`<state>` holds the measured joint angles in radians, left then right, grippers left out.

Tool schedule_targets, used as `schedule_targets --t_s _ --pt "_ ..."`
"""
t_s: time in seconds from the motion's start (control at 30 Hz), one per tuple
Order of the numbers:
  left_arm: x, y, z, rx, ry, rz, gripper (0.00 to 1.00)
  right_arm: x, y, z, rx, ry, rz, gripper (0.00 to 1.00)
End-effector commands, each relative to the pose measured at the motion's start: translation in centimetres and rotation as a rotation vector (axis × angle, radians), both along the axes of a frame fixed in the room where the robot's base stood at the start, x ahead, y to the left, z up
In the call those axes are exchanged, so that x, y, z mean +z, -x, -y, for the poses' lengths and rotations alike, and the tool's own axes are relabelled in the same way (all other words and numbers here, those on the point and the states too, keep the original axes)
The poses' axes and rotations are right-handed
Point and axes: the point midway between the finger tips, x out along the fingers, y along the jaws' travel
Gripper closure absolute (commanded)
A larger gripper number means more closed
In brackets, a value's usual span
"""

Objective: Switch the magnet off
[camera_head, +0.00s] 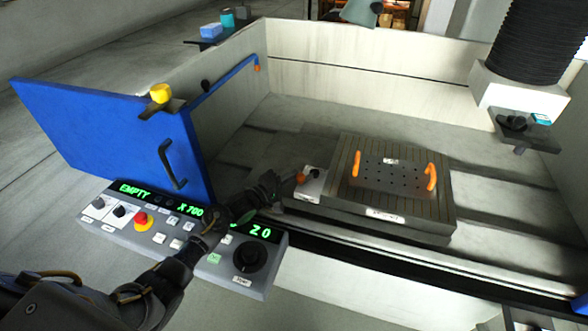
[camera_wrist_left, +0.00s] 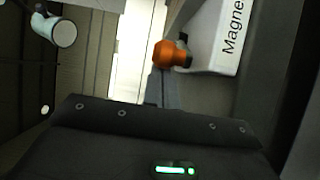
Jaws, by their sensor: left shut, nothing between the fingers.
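The magnetic chuck (camera_head: 445,213) lies on the machine bed, with a drilled plate (camera_head: 385,176) with two orange handles on its top. At its left end is a white switch box (camera_head: 311,190) with an orange knob (camera_head: 299,178). In the left wrist view the orange knob (camera_wrist_left: 166,54) stands out beside the white box (camera_wrist_left: 218,38), whose label reads "Magne", the rest cut off. My left gripper (camera_head: 282,183) is shut and empty, just left of the knob. Whether it touches the knob I cannot tell. My right gripper is not in view.
Under my left arm is a control panel (camera_head: 190,246) with a red button, a black dial and green readouts, one reading "EMPTY". A blue door (camera_head: 110,133) with a black handle stands at left. A machine head (camera_head: 525,90) hangs at upper right. The bed's back is clear.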

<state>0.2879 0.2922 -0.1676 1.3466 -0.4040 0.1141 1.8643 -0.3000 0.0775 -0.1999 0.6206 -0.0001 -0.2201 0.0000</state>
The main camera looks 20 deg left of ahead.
Motion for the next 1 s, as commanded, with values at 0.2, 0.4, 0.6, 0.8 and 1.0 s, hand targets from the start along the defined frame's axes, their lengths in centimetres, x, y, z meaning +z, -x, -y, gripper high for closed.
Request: schedule_targets --t_s 0.2,0.4,0.6,0.8,1.0 --pt "0.4 1.3 0.9 0.008 0.004 -0.002 1.0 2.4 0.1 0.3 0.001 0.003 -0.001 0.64" --pt "0.3 2.0 2.2 0.006 0.003 -0.001 1.0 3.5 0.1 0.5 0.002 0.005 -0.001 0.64" --pt "0.2 2.3 3.2 0.006 0.003 -0.001 1.0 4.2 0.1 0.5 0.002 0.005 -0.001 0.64" --pt "0.1 2.4 3.8 0.006 0.001 0.0 1.0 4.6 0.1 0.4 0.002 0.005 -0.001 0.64" --pt "0.0 2.5 4.0 0.006 0.001 0.0 1.0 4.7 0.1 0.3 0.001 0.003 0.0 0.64"
